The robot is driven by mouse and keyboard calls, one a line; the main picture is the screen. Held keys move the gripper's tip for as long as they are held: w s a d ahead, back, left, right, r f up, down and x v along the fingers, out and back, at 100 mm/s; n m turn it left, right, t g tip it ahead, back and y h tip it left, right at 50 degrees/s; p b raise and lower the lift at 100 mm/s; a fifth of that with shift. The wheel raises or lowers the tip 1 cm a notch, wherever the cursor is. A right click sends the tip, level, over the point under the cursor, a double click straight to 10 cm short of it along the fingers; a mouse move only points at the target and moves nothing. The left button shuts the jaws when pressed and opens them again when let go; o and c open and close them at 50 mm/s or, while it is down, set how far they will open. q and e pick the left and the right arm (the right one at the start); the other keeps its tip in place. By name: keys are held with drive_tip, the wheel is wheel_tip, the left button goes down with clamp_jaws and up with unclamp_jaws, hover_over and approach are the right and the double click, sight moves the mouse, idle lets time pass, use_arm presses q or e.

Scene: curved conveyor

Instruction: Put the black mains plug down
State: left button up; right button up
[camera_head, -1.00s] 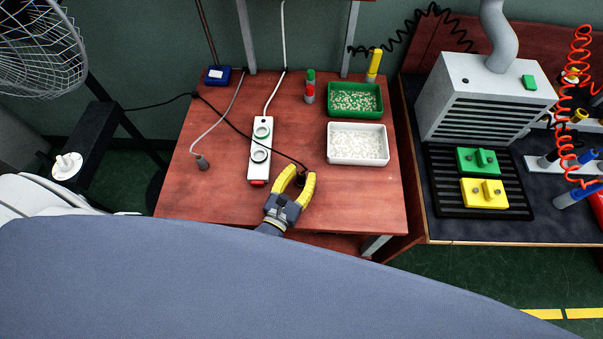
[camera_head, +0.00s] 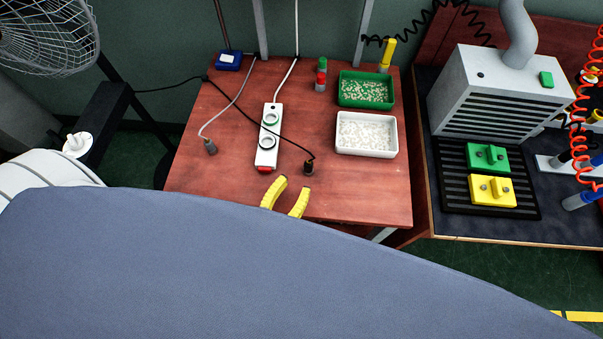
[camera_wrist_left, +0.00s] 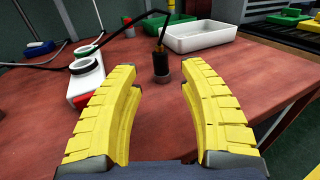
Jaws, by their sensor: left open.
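The black mains plug (camera_head: 308,167) stands on the red-brown table (camera_head: 225,185), right of the power strip's near end, with its black cable running up from it. In the left wrist view the plug (camera_wrist_left: 161,66) is beyond my fingertips, with its cable rising from the top. My left gripper (camera_head: 288,195) has yellow fingers, is open and empty, and is nearer the table's front edge than the plug. A gap shows between the fingers and the plug. My right gripper is not in view.
A grey plug (camera_head: 210,147) lies left of the strip. A white tray (camera_head: 366,134) and a green tray (camera_head: 366,89) stand at the right, with red and green cylinders (camera_head: 321,75) beside them. A grey fume unit (camera_head: 498,95) is on the right-hand bench. The table's front left is bare.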

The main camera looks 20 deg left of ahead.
use_arm(q)
drive_tip(key=shift+s+a, duration=0.2)
drive_tip(key=shift+s, duration=1.3)
